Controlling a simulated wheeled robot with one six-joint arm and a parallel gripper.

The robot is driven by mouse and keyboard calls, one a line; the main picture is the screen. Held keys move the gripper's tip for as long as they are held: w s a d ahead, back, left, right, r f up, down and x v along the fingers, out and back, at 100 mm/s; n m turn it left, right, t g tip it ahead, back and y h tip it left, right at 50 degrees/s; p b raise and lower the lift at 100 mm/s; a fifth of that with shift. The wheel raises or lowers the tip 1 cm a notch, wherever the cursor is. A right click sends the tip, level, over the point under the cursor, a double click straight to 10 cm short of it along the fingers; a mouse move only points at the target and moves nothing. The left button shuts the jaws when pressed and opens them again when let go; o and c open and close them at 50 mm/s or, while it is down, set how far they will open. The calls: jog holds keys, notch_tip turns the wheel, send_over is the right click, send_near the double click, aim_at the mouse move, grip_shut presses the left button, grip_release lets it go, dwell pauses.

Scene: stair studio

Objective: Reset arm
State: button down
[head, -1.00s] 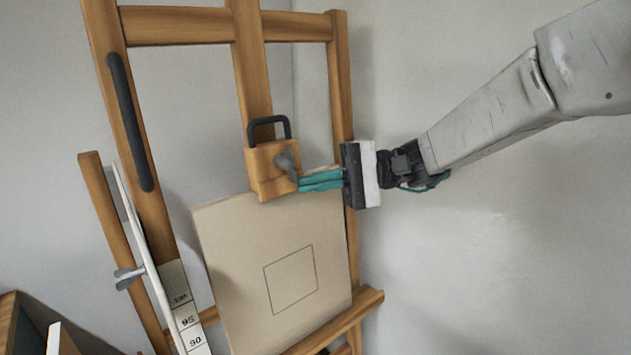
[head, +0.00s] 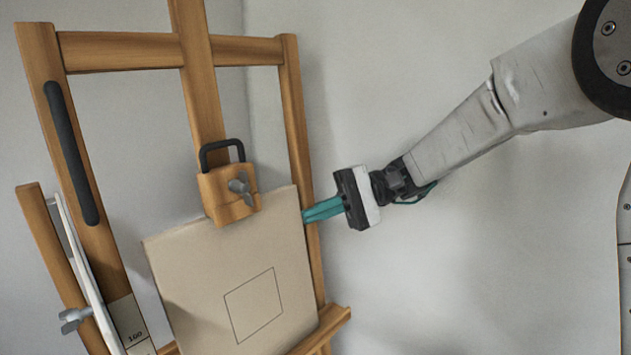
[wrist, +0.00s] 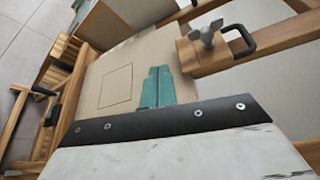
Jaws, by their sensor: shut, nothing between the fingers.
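My gripper (head: 306,213) is shut and empty, its teal fingers together. In the head view it points left, in front of the easel's right post and beside the upper right edge of the board. The wrist view shows the shut fingers (wrist: 157,88) over the board (wrist: 120,72). My arm reaches in from the upper right of the head view.
A wooden easel (head: 120,52) holds the tan board (head: 195,265) with a square drawn on it. A wooden clamp block (head: 222,210) with a grey wing knob (head: 239,185) and black handle sits at the board's top. Plain wall (head: 480,270) lies to the right.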

jog(key=s+d+f+t+h, duration=0.2)
jog(key=s+d+t+h, duration=0.2)
jog(key=s+d+h, duration=0.3)
jog(key=s+d+f+t+h, duration=0.3)
jog(key=s+d+h, duration=0.4)
jog(key=s+d, duration=1)
jog(key=d+t, duration=0.1)
jog(key=d, duration=0.3)
jog(key=shift+s+m+t, duration=0.3)
jog(key=shift+m, duration=0.1)
